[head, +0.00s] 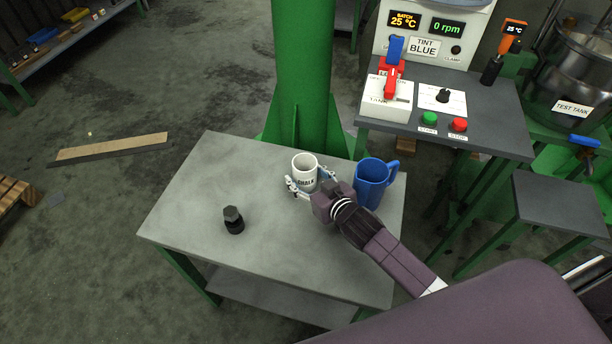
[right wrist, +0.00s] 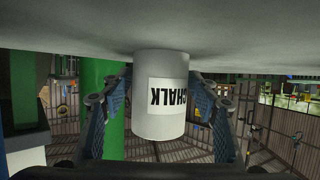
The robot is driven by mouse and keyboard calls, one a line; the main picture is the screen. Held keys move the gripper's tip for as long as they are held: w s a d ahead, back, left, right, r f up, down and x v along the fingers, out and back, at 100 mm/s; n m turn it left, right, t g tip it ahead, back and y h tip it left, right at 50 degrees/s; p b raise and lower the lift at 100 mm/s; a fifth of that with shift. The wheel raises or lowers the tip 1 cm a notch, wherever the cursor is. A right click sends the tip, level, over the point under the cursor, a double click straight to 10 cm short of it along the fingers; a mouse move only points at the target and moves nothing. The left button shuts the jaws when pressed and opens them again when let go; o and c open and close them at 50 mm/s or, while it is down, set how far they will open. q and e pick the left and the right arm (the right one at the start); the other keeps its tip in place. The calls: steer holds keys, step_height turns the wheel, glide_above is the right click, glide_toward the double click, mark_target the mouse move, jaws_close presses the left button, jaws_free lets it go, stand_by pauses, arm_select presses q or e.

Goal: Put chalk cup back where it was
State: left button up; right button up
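The white chalk cup (head: 304,178), labelled CHALK, stands upright on the grey table (head: 190,190) near its far edge. My right gripper (head: 312,182) is low at the cup, with one finger on either side. In the right wrist view, which is upside down, the cup (right wrist: 160,95) sits between the spread fingers of the right gripper (right wrist: 160,85), its base at the tabletop. The fingers look open, with narrow gaps beside the cup; contact at the tips is hard to judge. My left gripper is not in view.
A blue mug (head: 371,184) stands close right of my right gripper. A black bolt-like part (head: 233,220) stands on the left of the table. A green column (head: 303,80) rises just behind. The table's middle front is clear. A control panel (head: 440,110) is at the back right.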

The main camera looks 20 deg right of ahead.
steer(key=shift+s, duration=0.1)
steer(key=v, duration=1.2)
steer(key=shift+r, duration=0.1)
stand_by(0.3)
